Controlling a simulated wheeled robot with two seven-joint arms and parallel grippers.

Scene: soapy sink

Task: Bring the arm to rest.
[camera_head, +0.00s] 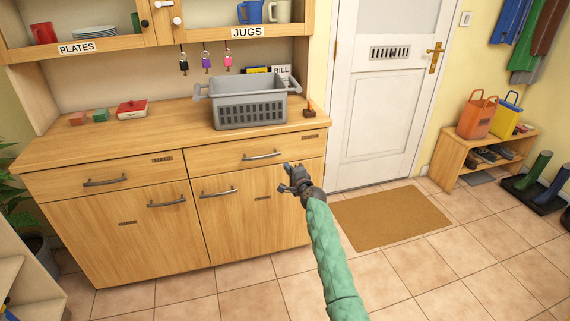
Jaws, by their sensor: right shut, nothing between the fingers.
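My right gripper (290,178) is shut and empty. It is at the end of my green-sleeved right arm (329,250), which reaches up from the bottom of the view. The gripper shows in front of the right end of the wooden dresser (160,222), below the worktop edge and near the right cupboard door. I cannot tell whether it touches the dresser. My left gripper is not in view.
A grey basket (250,112) stands on the worktop. A red box (132,108) and small blocks sit to its left. A brown mat (390,217) lies before the white door (385,95). A low shoe bench (452,160) stands at right.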

